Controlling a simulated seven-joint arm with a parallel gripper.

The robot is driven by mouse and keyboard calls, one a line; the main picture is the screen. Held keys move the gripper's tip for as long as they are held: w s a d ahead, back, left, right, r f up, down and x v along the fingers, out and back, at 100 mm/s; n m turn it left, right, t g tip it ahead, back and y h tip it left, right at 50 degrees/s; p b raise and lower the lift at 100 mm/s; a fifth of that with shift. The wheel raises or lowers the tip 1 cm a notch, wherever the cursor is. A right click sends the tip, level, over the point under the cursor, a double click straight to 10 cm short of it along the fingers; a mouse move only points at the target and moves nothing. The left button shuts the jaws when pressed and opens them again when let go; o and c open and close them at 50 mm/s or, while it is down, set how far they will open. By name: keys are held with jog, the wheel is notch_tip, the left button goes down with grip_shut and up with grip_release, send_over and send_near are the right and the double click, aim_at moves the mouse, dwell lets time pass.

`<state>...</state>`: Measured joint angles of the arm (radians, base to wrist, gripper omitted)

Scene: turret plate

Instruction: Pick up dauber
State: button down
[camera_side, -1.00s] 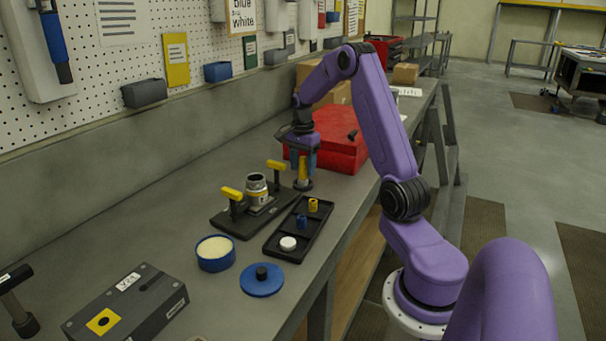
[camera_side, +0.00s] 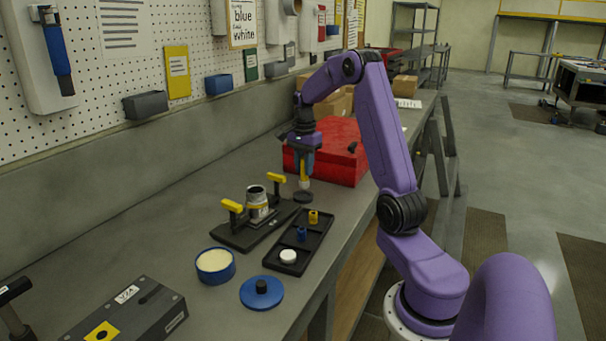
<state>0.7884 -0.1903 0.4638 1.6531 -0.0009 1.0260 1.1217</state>
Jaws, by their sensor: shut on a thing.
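The dauber (camera_side: 304,175) has a yellow handle and a pale lower end. My gripper (camera_side: 303,163) is shut on the top of its handle, and the dauber hangs upright. Its pale end is just above a small round dark stand (camera_side: 303,197) on the bench; I cannot tell whether it is fully clear of it.
A red case (camera_side: 345,155) stands close behind the gripper. A black plate with yellow-topped clamps (camera_side: 240,238) holds a jar (camera_side: 257,203). A black tray (camera_side: 290,257) with small parts, a blue dish (camera_side: 215,265) and a blue lid (camera_side: 262,294) are nearer.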

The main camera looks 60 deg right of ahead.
jog(key=s+a+r, duration=0.8)
jog(key=s+r, duration=0.1)
jog(key=s, duration=0.1)
jog(key=shift+s, duration=0.3)
dwell(2.0)
